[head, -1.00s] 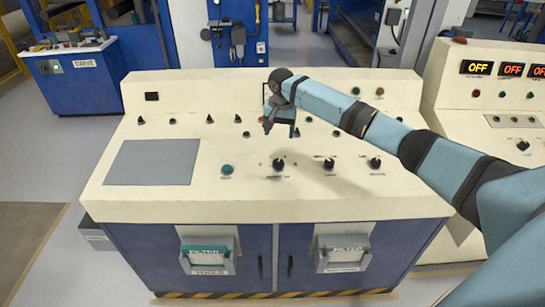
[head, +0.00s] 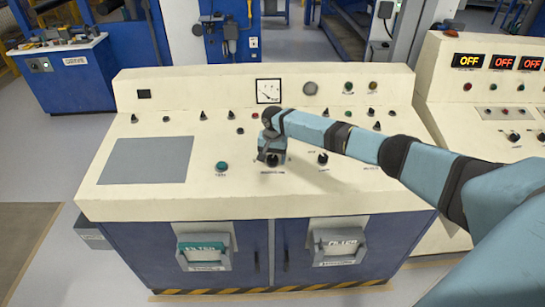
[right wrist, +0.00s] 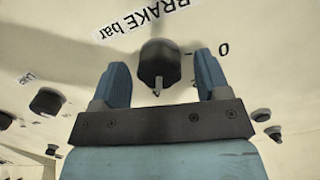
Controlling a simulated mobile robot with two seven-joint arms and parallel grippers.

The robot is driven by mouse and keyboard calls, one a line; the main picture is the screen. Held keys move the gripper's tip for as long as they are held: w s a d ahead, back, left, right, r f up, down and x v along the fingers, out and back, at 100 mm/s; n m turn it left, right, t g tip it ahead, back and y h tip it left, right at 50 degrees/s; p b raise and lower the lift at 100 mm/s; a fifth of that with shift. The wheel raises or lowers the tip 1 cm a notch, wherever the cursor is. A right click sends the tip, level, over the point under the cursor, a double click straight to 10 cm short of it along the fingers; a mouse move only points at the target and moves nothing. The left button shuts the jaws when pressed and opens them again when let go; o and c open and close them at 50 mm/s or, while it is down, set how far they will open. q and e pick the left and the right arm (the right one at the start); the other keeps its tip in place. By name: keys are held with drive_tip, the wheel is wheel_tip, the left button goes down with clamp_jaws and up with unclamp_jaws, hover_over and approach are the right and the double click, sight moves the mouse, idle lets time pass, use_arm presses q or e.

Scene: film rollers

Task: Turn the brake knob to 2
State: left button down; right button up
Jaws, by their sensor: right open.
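The brake knob is a dark round knob (right wrist: 158,60) on the cream console top (head: 150,205), beside the printed label "BRAKE bar" (right wrist: 140,20). In the head view the knob (head: 273,160) is partly hidden under my right gripper (head: 268,150). In the right wrist view the right gripper (right wrist: 160,78) is open, one blue finger on each side of the knob. Small gaps show between fingers and knob; contact cannot be told. A pale pointer mark on the knob faces the gripper's palm. My left gripper is out of view.
Another black knob (head: 322,158) sits to the right, and a green button (head: 221,167) to the left. A row of small switches and a dial gauge (head: 268,91) lie behind. A flat grey panel (head: 145,160) fills the console's left.

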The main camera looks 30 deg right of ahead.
drive_tip(key=shift+c, duration=0.4)
drive_tip(key=c, duration=0.8)
drive_tip(key=shift+c, duration=0.2)
drive_tip(key=shift+n, duration=0.4)
drive_tip(key=shift+n+p, duration=0.5)
drive_tip(key=shift+p, duration=0.1)
drive_tip(key=n+p, duration=0.1)
drive_tip(key=n, duration=0.1)
drive_tip(key=shift+n, duration=0.3)
drive_tip(key=shift+n+h+p, duration=0.3)
drive_tip(key=shift+n, duration=0.5)
drive_tip(key=shift+a+n+p, duration=0.1)
drive_tip(key=shift+n+p, duration=0.35)
drive_tip(key=shift+n, duration=1.45)
